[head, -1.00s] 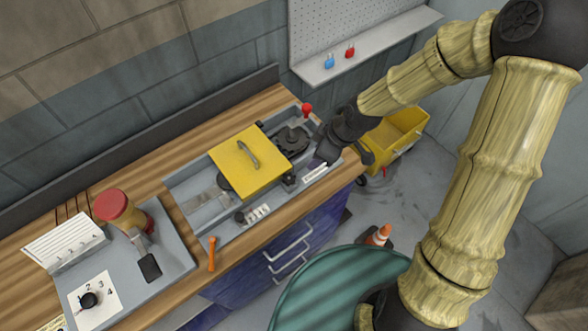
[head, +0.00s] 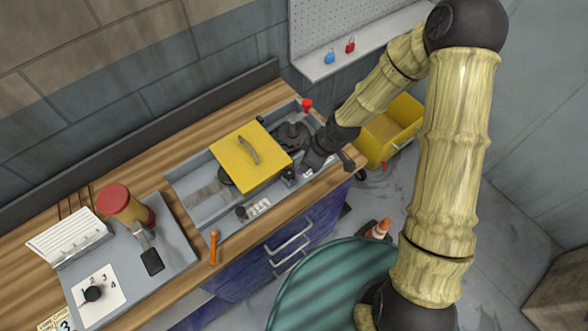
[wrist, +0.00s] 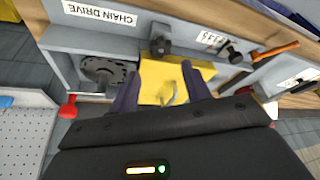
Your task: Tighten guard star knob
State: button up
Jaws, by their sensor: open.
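The yellow guard (head: 240,150) with its grey handle lies over the grey trough on the bench. A small dark knob (head: 288,173), apparently the guard star knob, sits at the guard's near right corner. The knob also shows in the wrist view (wrist: 160,46), just past my fingertips and roughly centred between them. My gripper (head: 302,170) is just right of the knob. In the wrist view my gripper (wrist: 159,70) has its two dark purple fingers apart with nothing between them, over the guard. Whether a finger touches the knob I cannot tell.
A red-topped lever (head: 307,105) and a dark round sprocket (head: 292,136) stand beside the guard. Another dark knob (wrist: 232,52) sits along the trough's front wall. An orange-handled tool (head: 213,246) lies at the bench edge. A yellow bin (head: 388,135) is at right.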

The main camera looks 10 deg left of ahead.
aim_at(292, 174)
jog(key=p+x, duration=0.3)
jog(key=x, duration=0.6)
jog(key=shift+a+f, duration=0.1)
jog(key=shift+f, duration=0.3)
jog(key=shift+c, duration=0.2)
jog(key=c, duration=0.7)
